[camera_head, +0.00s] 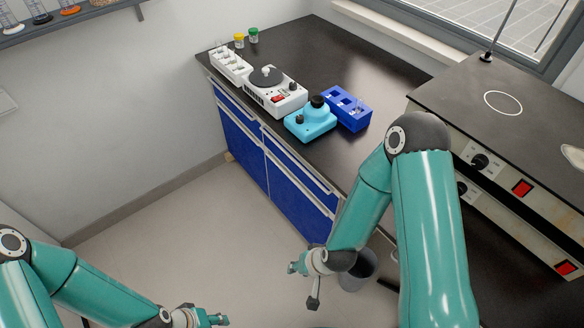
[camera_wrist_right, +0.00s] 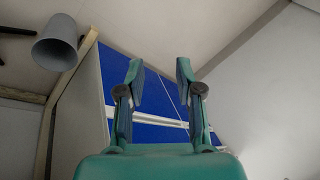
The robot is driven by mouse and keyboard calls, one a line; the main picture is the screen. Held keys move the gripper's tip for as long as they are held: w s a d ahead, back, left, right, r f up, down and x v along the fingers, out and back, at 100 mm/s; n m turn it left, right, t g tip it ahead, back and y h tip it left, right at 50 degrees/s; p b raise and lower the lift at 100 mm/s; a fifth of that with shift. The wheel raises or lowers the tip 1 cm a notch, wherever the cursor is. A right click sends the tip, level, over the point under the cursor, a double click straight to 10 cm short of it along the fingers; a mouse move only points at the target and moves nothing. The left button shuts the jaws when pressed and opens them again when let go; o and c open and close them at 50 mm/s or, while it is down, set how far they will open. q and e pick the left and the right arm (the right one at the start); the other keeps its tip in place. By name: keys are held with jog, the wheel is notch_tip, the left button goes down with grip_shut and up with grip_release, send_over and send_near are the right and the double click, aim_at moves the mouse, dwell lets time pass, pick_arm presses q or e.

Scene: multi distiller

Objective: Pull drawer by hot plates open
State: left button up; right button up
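A blue cabinet (camera_head: 297,203) stands under the black bench. Two drawers with pale handle strips run along its top, a left drawer (camera_head: 237,108) and a right drawer (camera_head: 300,172). Both look shut. A twin hot plate unit (camera_head: 520,190) with red switches is on the right, partly behind my right arm. My right gripper (camera_head: 303,286) is in front of the cabinet's right end, apart from it. In the right wrist view my right gripper (camera_wrist_right: 160,72) is open and empty, with the blue front (camera_wrist_right: 154,93) and pale handles (camera_wrist_right: 165,124) beyond. My left gripper (camera_head: 208,318) is at the bottom edge, partly cut off.
A grey bin (camera_head: 360,270) stands on the floor beside my right gripper; it also shows in the right wrist view (camera_wrist_right: 57,42). A white stirrer (camera_head: 276,92), a turquoise device (camera_head: 311,120) and a blue rack (camera_head: 348,108) stand on the bench. The floor left of the cabinet is clear.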

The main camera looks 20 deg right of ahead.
jog(key=w+d+f+m+t+h+b, duration=0.1)
jog(key=w+f+m+t+h+b, duration=0.2)
jog(key=w+b, duration=0.55)
jog(key=w+d+f+m+t+h+b, duration=0.1)
jog(key=w+f+m+t+b, duration=0.3)
jog(key=w+b, duration=0.45)
pick_arm(q)
notch_tip(320, 180, down, 33)
jog(key=b, duration=1.3)
jog(key=shift+f+b, duration=0.15)
jog(key=shift+b, duration=0.25)
pick_arm(e)
jog(key=w+d+r+m+t+h, duration=0.2)
jog(key=w+m, duration=0.2)
jog(key=w, duration=0.3)
jog(key=w+d+r+m+t+h, duration=0.2)
jog(key=w+d+m, duration=0.1)
jog(key=w, duration=0.4)
jog(key=w+d+r+m+t+h, duration=0.2)
jog(key=w+d+m, duration=0.1)
jog(key=w, duration=0.4)
jog(key=shift+m+h, duration=0.3)
jog(key=shift+m, duration=0.5)
jog(key=shift+r, duration=0.1)
jog(key=shift+s, duration=0.1)
grip_shut()
